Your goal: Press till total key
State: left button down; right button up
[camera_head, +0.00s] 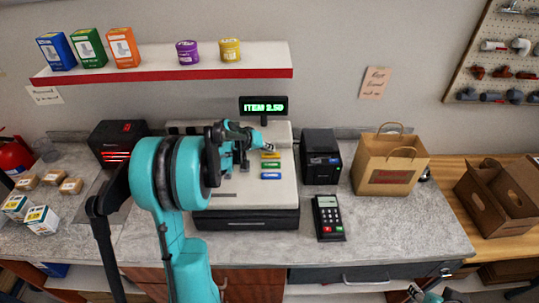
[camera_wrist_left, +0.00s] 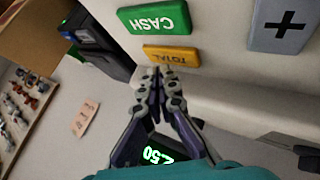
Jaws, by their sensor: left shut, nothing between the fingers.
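The till (camera_head: 240,205) stands on the counter, with a display (camera_head: 263,106) reading "ITEM 2.50". Its yellow TOTAL key (camera_wrist_left: 172,55) lies beside the green CASH key (camera_wrist_left: 155,17) in the left wrist view. In the head view the yellow key (camera_head: 271,155) is above the green key (camera_head: 271,165) and a blue key (camera_head: 271,176). My left gripper (camera_wrist_left: 160,72) is shut and empty, its fingertips right at the edge of the TOTAL key; I cannot tell whether they touch it. In the head view this gripper (camera_head: 266,147) is over the till top. My right gripper (camera_head: 430,296) shows partly at the bottom edge.
A card terminal (camera_head: 328,218), a black printer (camera_head: 320,158) and a paper bag (camera_head: 388,166) stand right of the till. A shelf (camera_head: 170,67) with boxes and tins hangs behind. A black device (camera_head: 115,145) stands left. The counter front right is clear.

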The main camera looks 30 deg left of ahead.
aim_at(269, 156)
dwell(0.4)
pick_arm(q)
jog(key=shift+f+b, duration=0.45)
jog(key=shift+f, duration=0.1)
dwell(0.5)
jog(key=shift+r, duration=0.6)
jog(key=shift+r+p, duration=2.25)
jog(key=shift+r, duration=0.8)
jog(key=shift+f, duration=0.1)
